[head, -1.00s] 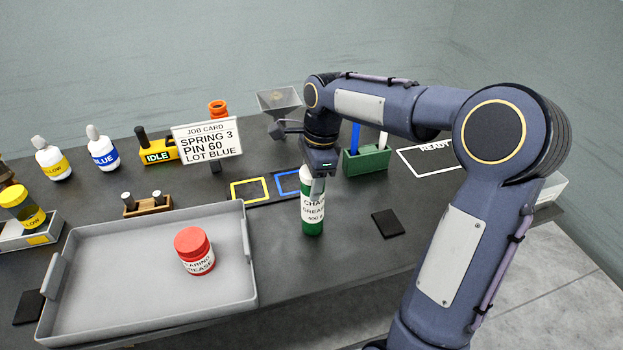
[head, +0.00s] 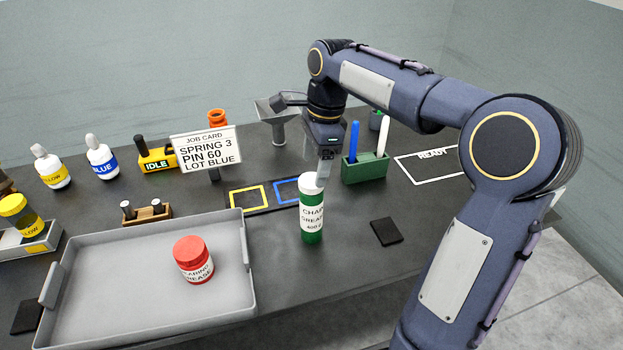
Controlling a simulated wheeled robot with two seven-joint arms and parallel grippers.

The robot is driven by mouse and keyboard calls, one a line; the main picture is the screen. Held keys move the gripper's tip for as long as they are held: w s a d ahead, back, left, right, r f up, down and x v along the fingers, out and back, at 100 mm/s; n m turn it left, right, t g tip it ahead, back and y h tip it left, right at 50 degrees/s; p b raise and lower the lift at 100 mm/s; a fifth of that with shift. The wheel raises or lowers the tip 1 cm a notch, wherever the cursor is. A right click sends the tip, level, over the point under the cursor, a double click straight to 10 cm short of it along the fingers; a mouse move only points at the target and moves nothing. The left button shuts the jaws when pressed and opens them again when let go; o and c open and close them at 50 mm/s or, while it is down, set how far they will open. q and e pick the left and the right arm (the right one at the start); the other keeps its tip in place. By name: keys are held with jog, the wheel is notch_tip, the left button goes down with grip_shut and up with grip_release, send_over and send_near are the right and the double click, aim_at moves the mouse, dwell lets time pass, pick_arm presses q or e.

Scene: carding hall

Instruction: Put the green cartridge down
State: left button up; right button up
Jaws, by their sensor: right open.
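The green cartridge (head: 312,218), with a white top and a "CHAIN GREASE" label, stands upright on the dark table in front of the blue outlined square. My right gripper (head: 324,172) is open just above and behind its white top, pointing down. The visible finger looks clear of the cartridge's sides; whether it still touches the top I cannot tell. My left gripper is not in view.
A grey tray (head: 110,309) holding a red grease jar (head: 193,260) is at left. A dark pad (head: 386,231) lies right of the cartridge. A green pen holder (head: 365,168), job card (head: 207,148) and yellow outlined square (head: 248,197) are behind.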

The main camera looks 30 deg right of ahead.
jog(key=r, duration=0.4)
jog(key=shift+s+d+r, duration=0.1)
jog(key=shift+d+r, duration=0.15)
jog(key=shift+d, duration=0.1)
jog(key=shift+s+a, duration=0.1)
jog(key=shift+s, duration=0.2)
jog(key=s+a+f+n+t+y, duration=0.1)
jog(key=s+a+f+n, duration=0.3)
jog(key=s+n, duration=0.5)
jog(key=s+a+f+n+t+y, duration=0.1)
jog(key=s+a+f+n+t, duration=0.3)
jog(key=s+f+n, duration=0.3)
jog(key=s+a+n, duration=0.1)
jog(key=s+n, duration=0.2)
jog(key=s, duration=0.2)
